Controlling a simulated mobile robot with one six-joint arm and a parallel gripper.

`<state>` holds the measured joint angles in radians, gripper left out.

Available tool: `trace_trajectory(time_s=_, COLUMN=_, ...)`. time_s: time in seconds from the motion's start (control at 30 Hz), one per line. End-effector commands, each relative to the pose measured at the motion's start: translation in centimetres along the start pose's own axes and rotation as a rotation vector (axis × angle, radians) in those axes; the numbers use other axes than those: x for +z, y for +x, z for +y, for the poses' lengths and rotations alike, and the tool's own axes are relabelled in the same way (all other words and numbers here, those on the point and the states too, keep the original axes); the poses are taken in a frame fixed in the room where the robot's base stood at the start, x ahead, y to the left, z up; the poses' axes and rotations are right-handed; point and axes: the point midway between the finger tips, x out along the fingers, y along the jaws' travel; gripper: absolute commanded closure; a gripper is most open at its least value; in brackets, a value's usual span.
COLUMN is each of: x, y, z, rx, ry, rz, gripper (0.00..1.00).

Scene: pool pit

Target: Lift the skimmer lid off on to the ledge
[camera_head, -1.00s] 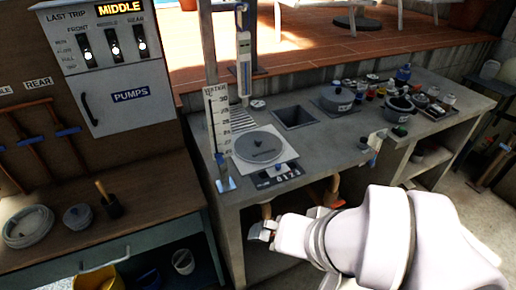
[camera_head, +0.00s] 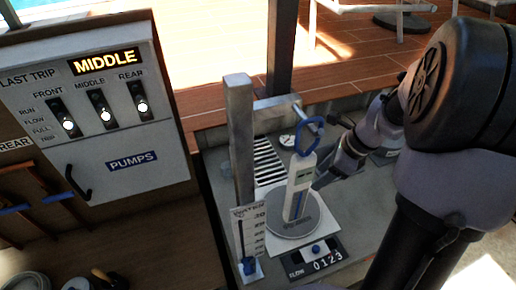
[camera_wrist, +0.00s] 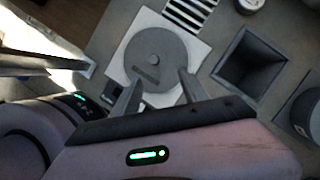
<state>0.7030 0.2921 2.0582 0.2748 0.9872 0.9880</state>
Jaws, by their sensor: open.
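The skimmer lid, a round grey disc (camera_head: 285,228) with lettering, lies on a white square plate (camera_head: 262,199) on the concrete counter. In the wrist view, the lid (camera_wrist: 151,52) shows whole, with a small knob at its middle. My gripper (camera_wrist: 159,76) is open and empty, its two fingers apart over the near part of the lid. In the head view my gripper comes in from the right, and its fingertips are partly hidden behind a hanging white gauge (camera_head: 300,190). I cannot tell whether the fingers touch the lid. The ledge is not clearly identifiable.
A metal post (camera_head: 240,150) with a scale (camera_head: 249,228) stands left of the lid. The gauge hangs by a blue loop in front of it. A flow counter (camera_head: 315,260) is at the front. A square opening (camera_wrist: 248,60) and a striped grate (camera_wrist: 190,10) lie beyond.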

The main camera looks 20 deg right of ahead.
Motion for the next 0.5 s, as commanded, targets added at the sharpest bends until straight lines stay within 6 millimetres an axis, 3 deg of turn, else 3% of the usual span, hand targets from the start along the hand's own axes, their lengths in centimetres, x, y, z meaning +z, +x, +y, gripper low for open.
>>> trace_trajectory(time_s=0.3, x=-0.3, y=9.6, z=0.2, rx=0.006, ry=-0.001, rz=0.001, gripper=0.48)
trace_trajectory(time_s=0.5, x=-0.1, y=12.1, z=0.2, rx=0.002, ry=-0.002, rz=0.001, gripper=0.48)
